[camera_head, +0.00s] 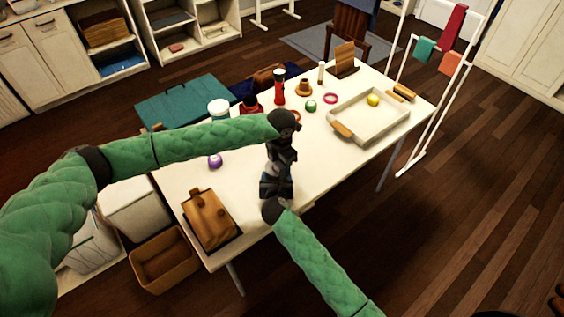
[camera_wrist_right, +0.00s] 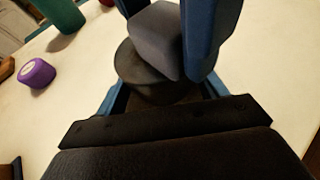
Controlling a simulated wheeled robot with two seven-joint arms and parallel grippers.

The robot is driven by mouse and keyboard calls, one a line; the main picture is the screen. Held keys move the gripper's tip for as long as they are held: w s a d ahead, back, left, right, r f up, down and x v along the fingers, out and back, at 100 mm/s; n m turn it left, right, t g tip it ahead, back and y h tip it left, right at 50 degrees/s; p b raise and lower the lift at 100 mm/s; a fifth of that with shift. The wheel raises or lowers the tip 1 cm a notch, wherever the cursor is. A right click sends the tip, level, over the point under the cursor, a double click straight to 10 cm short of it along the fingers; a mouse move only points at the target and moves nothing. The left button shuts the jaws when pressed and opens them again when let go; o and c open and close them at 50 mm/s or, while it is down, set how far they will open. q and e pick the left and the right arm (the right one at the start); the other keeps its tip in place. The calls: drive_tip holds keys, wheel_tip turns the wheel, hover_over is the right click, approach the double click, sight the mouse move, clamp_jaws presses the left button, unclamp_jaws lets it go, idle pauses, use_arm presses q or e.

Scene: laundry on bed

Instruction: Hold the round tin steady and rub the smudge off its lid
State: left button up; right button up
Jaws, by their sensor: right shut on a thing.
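The round tin (camera_wrist_right: 140,82) is dark and sits upright on the pale table in the right wrist view. My right gripper (camera_wrist_right: 160,98) is shut on it, with a blue finger on each side low down. A grey block (camera_wrist_right: 155,38) rests on or just over the lid. My left gripper (camera_wrist_right: 172,30) has its blue fingers on either side of this block and appears to grip it. In the head view, the right gripper (camera_head: 277,187) is near the table's front edge, with the left gripper (camera_head: 281,152) just beyond. The tin is hidden there. No smudge shows; the block covers much of the lid.
A purple object (camera_wrist_right: 37,73) lies to the left; it also shows in the head view (camera_head: 215,160). A wooden box (camera_head: 210,217) stands at the table's near left corner. A tray (camera_head: 366,117) with a yellow ball (camera_head: 373,100) is at right. Several small items stand behind the grippers.

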use_arm(q)
drive_tip(key=shift+w+a+f, duration=0.25)
drive_tip(key=shift+w+a, duration=0.05)
drive_tip(key=shift+w, duration=0.2)
drive_tip(key=shift+w+a+f, duration=0.1)
drive_tip(key=shift+w+a, duration=0.55)
drive_tip(key=shift+w, duration=0.3)
drive_tip(key=shift+w+a, duration=0.6)
drive_tip(key=shift+w, duration=0.35)
drive_tip(key=shift+s+d, duration=0.55)
drive_tip(key=shift+s, duration=0.35)
drive_tip(key=shift+s+d, duration=0.6)
drive_tip(key=shift+s, duration=0.25)
drive_tip(key=shift+s+d, duration=0.55)
drive_tip(key=shift+s, duration=0.35)
drive_tip(key=shift+s+a, duration=0.1)
drive_tip(key=shift+a, duration=0.15)
drive_tip(key=shift+w+a, duration=0.55)
drive_tip(key=shift+w, duration=0.35)
drive_tip(key=shift+w+a, duration=0.55)
drive_tip(key=shift+w, duration=0.3)
drive_tip(key=shift+w+a, duration=0.55)
drive_tip(key=shift+w, duration=0.35)
drive_tip(key=shift+s+d, duration=0.6)
drive_tip(key=shift+s, duration=0.3)
drive_tip(key=shift+s+d, duration=0.6)
drive_tip(key=shift+s, duration=0.25)
drive_tip(key=shift+s+d, duration=0.6)
drive_tip(key=shift+s, duration=0.3)
drive_tip(key=shift+r, duration=4.15)
